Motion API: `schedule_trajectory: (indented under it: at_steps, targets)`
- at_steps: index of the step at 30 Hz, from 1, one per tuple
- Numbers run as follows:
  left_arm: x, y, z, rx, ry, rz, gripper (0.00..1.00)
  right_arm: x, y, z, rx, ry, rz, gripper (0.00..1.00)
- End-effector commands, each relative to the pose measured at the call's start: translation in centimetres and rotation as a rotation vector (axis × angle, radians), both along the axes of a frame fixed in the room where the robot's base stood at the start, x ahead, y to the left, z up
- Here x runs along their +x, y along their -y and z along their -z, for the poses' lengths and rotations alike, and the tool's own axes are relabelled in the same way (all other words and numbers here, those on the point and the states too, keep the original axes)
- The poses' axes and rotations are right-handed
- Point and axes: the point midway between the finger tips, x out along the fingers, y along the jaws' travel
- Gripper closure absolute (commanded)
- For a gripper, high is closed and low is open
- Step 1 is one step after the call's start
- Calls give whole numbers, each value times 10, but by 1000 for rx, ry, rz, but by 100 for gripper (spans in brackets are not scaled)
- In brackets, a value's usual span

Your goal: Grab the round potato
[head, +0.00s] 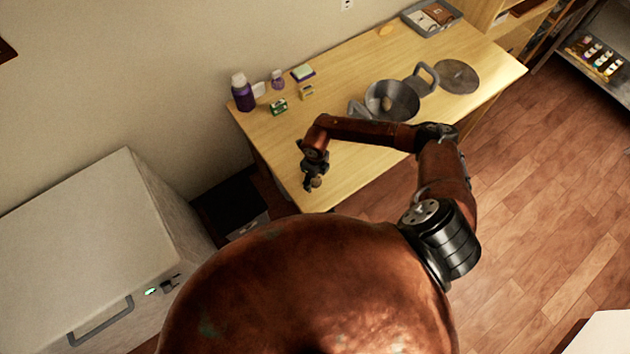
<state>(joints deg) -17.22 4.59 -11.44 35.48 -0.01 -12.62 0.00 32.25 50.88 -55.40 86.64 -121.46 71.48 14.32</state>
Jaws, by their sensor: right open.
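A wooden table (345,180) runs from the lower middle to the upper right. A grey metal pot (399,113) with large handles stands on it, and a small brownish lump (387,103) lies inside; it may be a potato, but it is too small to tell. My right gripper (313,184) is open and points down at the table's near left corner, well to the left of the pot. A small tan roundish spot shows at its fingertips; I cannot tell whether it is an object. My left gripper is not in view.
A round grey lid (457,76) lies right of the pot. A purple bottle (243,94), a small purple jar (277,79) and small boxes (279,106) stand at the table's left end. A grey tray (432,18) and a flat orange-tan thing (389,30) are at the back.

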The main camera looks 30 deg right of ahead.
Motion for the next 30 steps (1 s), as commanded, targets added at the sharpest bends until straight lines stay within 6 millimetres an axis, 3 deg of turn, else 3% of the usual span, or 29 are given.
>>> schedule_trajectory:
  at_steps: [4, 24, 30]
  targets:
    - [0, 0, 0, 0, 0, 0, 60, 0, 0, 0, 0, 0, 0, 44]
    - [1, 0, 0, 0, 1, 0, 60, 0, 0, -1, 0, 1, 0, 90]
    - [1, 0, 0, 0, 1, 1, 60, 0, 0, -1, 0, 1, 0, 91]
